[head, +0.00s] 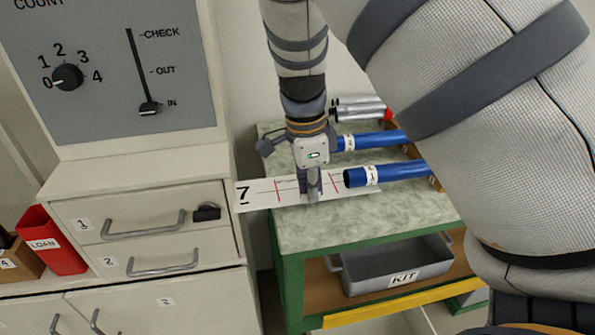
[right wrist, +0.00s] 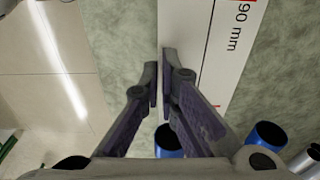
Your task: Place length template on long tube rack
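The length template (head: 262,193) is a flat white strip marked 7 with red cross lines. It lies along the front of the green-topped cart (head: 350,221), its left end sticking out past the cart's edge. It also shows in the right wrist view (right wrist: 232,62), with 90 mm printed on it. My right gripper (head: 312,197) points down at the strip's middle. In the right wrist view its fingers (right wrist: 163,78) are close together at the strip's left edge; whether they grip it is unclear. Blue tubes (head: 385,174) lie right of the gripper. Which holder is the long tube rack is unclear. My left gripper is out of view.
Silver tubes (head: 357,102) lie at the back of the cart. A grey KIT bin (head: 385,262) sits on the lower shelf. A drawer cabinet (head: 140,215) and a red LOAN bin (head: 48,240) stand left. The cart top in front of the strip is clear.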

